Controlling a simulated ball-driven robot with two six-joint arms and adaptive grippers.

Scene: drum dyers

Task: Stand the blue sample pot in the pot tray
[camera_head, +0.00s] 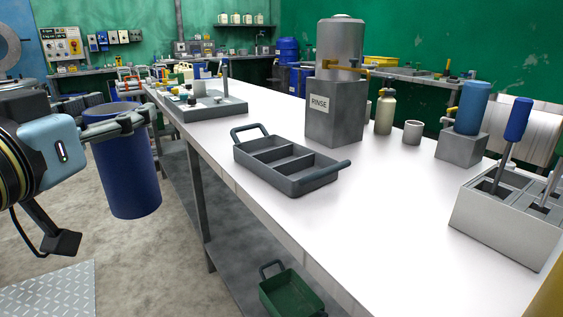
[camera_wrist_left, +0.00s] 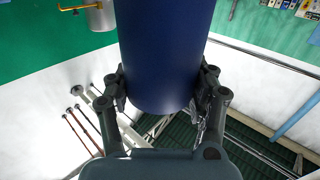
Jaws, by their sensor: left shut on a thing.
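The blue sample pot (camera_head: 128,180) is a dark blue cylinder, close to upright, in the air left of the bench edge. My left gripper (camera_head: 118,122) is shut around its upper part. In the left wrist view the pot (camera_wrist_left: 165,50) fills the top middle, with the left gripper's fingers (camera_wrist_left: 163,92) on either side. The pot's far side and inside are hidden. The pot tray (camera_head: 268,180), dark grey with three empty compartments and two end handles, lies on the bench right of the pot, clear of it. My right gripper is not in view.
A grey rinse tank (camera_head: 335,125) stands behind the tray on the white bench (camera_head: 340,225). A metal bottle (camera_head: 385,112) and a small cup (camera_head: 413,133) are beside it. A grey rack (camera_head: 495,225) holds blue-handled tools at right. A pegged board (camera_head: 215,108) lies farther back.

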